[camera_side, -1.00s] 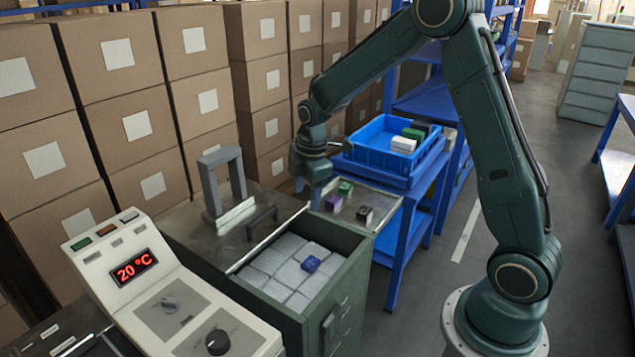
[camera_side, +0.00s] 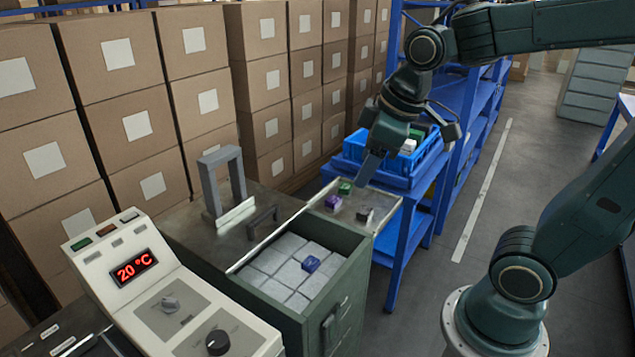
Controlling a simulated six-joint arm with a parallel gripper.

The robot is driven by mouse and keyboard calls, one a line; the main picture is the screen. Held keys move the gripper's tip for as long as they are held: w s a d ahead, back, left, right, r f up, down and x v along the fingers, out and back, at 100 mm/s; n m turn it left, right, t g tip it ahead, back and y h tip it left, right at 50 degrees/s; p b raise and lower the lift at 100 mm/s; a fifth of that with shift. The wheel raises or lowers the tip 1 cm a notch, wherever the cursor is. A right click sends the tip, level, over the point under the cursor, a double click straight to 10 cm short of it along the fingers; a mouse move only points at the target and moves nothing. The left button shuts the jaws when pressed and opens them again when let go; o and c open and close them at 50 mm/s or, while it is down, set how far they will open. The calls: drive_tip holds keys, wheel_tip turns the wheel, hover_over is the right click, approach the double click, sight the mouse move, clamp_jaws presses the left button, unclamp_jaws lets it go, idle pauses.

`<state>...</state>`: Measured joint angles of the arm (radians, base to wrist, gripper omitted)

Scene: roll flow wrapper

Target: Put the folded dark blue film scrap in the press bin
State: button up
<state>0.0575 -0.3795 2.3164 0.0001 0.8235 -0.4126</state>
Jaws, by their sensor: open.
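A small dark blue folded piece (camera_side: 310,264) lies on top of the pale grey wrapped blocks in the open green drawer-like bin (camera_side: 340,290). A blue plastic tub (camera_side: 352,150) stands behind on a blue stand. I cannot tell from the picture which of the two is the press bin. My gripper (camera_side: 388,160) is open and empty, in front of the tub and above the far end of the metal plate. It is well apart from the dark blue piece and hides part of the tub.
Green (camera_side: 345,188), purple (camera_side: 332,203) and dark (camera_side: 365,214) small pieces lie on the metal plate below my gripper. Cardboard boxes (camera_side: 120,55) line the back.

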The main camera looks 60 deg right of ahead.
drive_tip(key=s+a+m+t, duration=0.1)
drive_tip(key=s+m, duration=0.3)
drive_tip(key=s, duration=0.5)
drive_tip(key=shift+a+r, duration=0.2)
drive_tip(key=shift+a, duration=0.05)
drive_tip(key=shift+c, duration=0.3)
